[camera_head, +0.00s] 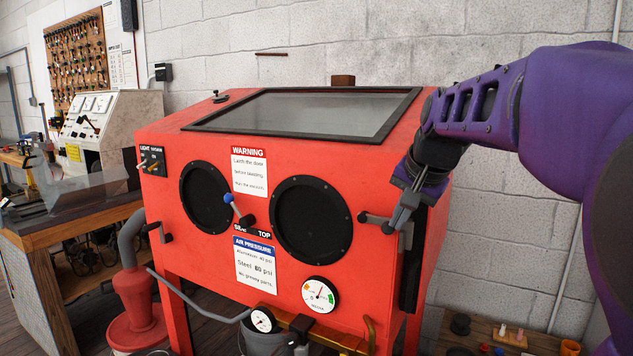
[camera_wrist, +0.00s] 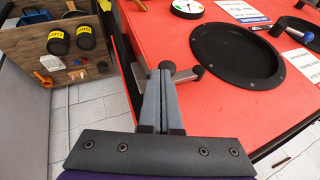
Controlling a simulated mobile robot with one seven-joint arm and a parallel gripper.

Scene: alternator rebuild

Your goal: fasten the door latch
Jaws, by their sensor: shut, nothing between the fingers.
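The red blast cabinet (camera_head: 225,260) stands in front of me. Its door latch (camera_head: 376,219) is at the right edge of the front, a short grey lever with a dark knob, lying roughly level. In the wrist view the latch (camera_wrist: 186,77) shows just beyond and beside my fingertips. My gripper (camera_head: 405,218) is shut and empty, reaching down at the cabinet's right front corner. In the wrist view its two grey fingers (camera_wrist: 158,88) lie together. Whether they touch the lever I cannot tell. The fingers and wrist partly hide the latch's right end.
A similar lever (camera_head: 160,233) is at the cabinet's left front. Two round black glove ports (camera_head: 312,220) and a blue-knobbed lever (camera_head: 240,211) are on the front. A low wooden surface (camera_head: 545,345) with small items stands at the right. A workbench (camera_head: 60,230) is at the left.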

